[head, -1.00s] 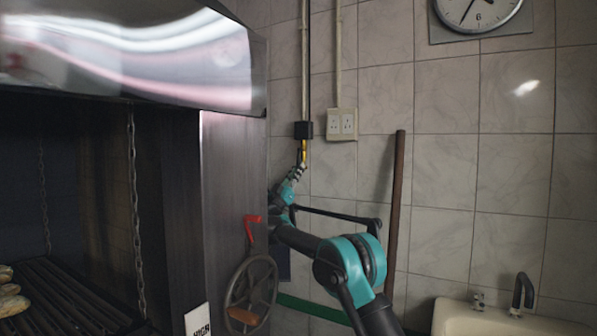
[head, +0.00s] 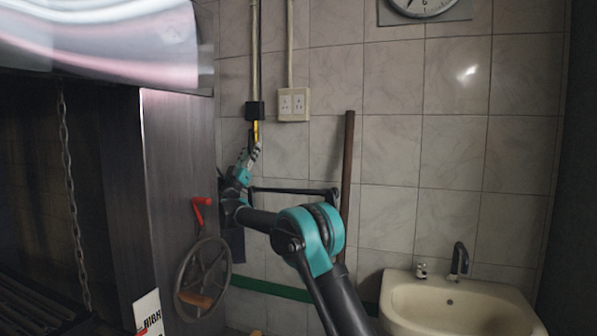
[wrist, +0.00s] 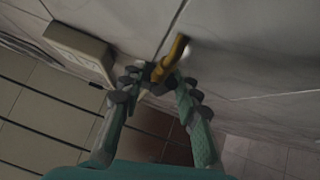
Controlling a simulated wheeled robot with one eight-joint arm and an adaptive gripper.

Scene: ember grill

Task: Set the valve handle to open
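A yellow handle (head: 256,131), which I take as the valve handle, points down from a black block (head: 254,110) on the wall pipe. It also shows in the wrist view (wrist: 175,52), running away from between my fingertips. My gripper (head: 250,158) is raised to its lower end. In the wrist view my gripper (wrist: 153,78) has its fingertips drawn together around the near end of the handle. The contact itself is partly hidden by the dark finger pads.
A wall socket (head: 293,104) is just right of the block. A brown pole (head: 347,170) leans on the wall. The grill's red lever (head: 200,210) and handwheel (head: 226,262) are at left. A basin (head: 455,312) stands at lower right.

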